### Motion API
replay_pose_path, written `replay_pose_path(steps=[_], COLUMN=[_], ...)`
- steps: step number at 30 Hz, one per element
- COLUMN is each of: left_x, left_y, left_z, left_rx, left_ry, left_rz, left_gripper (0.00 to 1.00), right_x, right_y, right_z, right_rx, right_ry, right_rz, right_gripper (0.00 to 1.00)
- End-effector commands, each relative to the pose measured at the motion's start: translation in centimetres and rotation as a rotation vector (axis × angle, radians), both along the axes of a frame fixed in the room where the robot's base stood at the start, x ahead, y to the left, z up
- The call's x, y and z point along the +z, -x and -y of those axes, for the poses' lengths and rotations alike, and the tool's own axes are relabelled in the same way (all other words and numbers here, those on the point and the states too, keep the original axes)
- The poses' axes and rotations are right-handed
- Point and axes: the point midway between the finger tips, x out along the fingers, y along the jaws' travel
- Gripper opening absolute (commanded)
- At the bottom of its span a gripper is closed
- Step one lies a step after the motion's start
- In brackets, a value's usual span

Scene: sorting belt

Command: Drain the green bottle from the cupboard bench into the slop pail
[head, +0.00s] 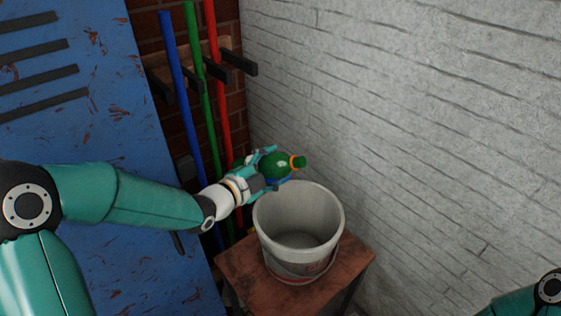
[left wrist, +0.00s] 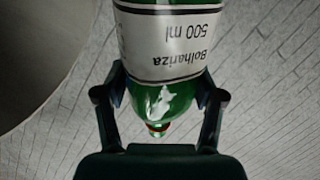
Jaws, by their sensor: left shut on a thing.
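The green bottle (head: 280,165) lies nearly on its side in my left gripper (head: 270,166), its orange-ringed neck pointing right. My left gripper is shut on it. In the left wrist view the bottle (left wrist: 163,102) sits between the two fingers (left wrist: 160,88), with a white label reading "Bolhariza 500 ml" upside down. The slop pail (head: 300,268), grey and open-topped, stands upright just below and right of the bottle. The bottle is above the pail's back-left rim. No liquid stream shows, and the pail's visible inside looks empty. My right gripper is out of view.
The pail stands on a small reddish-brown stool (head: 247,272). Blue, green and red poles (head: 178,85) lean in a wall rack behind my left arm. A blue locker (head: 75,100) is at left. A white brick wall (head: 420,120) closes off the right.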

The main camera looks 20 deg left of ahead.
Motion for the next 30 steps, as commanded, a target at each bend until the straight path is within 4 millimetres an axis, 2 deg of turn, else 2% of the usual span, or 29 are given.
replay_pose_path(steps=[1,5,7,25,30], left_x=[-0.9,-2.3,-2.9,-5.5,-5.3], left_y=[-0.1,-0.3,-0.3,-0.4,-0.4], left_z=[-0.2,-0.8,-0.8,-1.2,-1.1], left_rx=[0.002,0.000,-0.001,-0.001,-0.001], left_ry=[-0.052,-0.196,-0.230,-0.451,-0.540], left_rz=[0.016,0.056,0.070,0.134,0.161], left_gripper=[0.00,0.00,0.00,0.00,0.00], right_x=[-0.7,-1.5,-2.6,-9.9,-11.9], right_y=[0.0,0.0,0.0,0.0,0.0], right_z=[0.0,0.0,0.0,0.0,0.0], right_rx=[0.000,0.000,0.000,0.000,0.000], right_ry=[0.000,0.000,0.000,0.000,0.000], right_rz=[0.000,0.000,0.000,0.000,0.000], right_gripper=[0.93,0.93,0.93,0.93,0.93])
